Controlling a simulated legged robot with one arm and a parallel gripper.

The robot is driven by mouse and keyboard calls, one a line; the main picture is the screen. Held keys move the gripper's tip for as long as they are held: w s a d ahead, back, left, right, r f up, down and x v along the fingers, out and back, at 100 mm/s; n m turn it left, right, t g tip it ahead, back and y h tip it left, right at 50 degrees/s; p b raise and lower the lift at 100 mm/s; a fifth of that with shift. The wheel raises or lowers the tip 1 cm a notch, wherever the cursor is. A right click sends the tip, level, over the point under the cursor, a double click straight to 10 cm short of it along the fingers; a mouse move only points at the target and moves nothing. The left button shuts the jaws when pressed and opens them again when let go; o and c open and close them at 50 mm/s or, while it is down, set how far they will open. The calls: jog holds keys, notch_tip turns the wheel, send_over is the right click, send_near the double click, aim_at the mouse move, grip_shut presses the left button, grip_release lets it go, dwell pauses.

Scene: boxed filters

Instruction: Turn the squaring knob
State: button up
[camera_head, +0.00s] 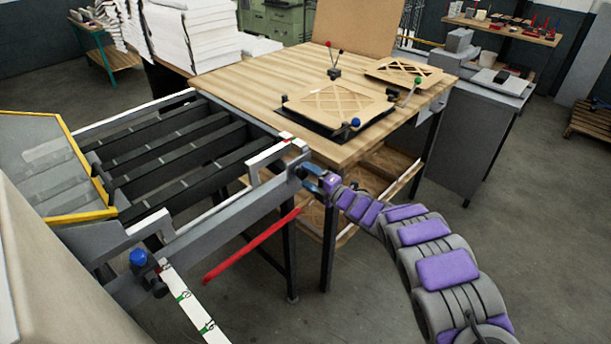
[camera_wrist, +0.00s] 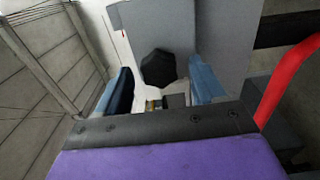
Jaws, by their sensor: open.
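A black faceted knob (camera_wrist: 158,67) shows in the wrist view, in front of a grey machine face. I take it to be the squaring knob. My gripper (camera_wrist: 163,82) is open, with one blue finger on each side of the knob. Gaps show beside the knob, so the fingers look apart from it; the depth between them is unclear. In the head view my gripper (camera_head: 311,180) is at the right end of the machine's grey front rail (camera_head: 215,222), by the table corner. The knob is hard to make out there.
A red bar (camera_head: 250,246) slants below the rail, close to my gripper; it also shows at the right of the wrist view (camera_wrist: 287,80). The wooden table (camera_head: 255,85) holds boxed filter frames (camera_head: 335,103). A blue-topped knob (camera_head: 138,257) is at the rail's left end.

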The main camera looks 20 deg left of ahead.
jog(key=p+v, duration=0.2)
jog(key=v, duration=1.3)
jog(key=shift+s+d+f+p, duration=0.15)
jog(key=shift+f+p, duration=0.05)
jog(key=shift+p, duration=0.15)
